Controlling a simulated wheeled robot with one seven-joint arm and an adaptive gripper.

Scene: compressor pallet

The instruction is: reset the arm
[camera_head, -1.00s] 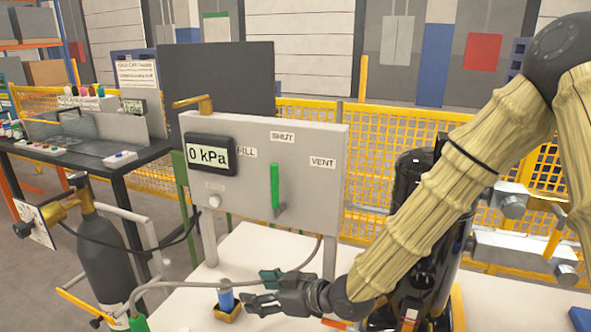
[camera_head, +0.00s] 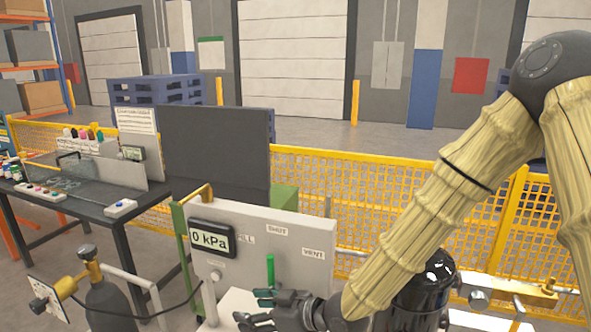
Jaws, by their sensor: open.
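My gripper (camera_head: 262,311) is at the bottom of the head view, at the end of my arm, in front of the lower part of the grey panel (camera_head: 310,228). Its dark fingers are apart and I see nothing between them. The panel has a display (camera_head: 212,238) reading 0 kPa, labels SHUT and VENT, a partly legible FILL label, and an upright green lever (camera_head: 270,270) just above the gripper. A black tank (camera_head: 428,285) stands to the right, partly behind my arm.
A dark gas cylinder (camera_head: 108,305) with a brass valve stands at lower left. A dark workbench (camera_head: 75,200) with small items is at the left. Yellow mesh fencing (camera_head: 385,200) runs behind the panel. Open floor lies beyond the fence.

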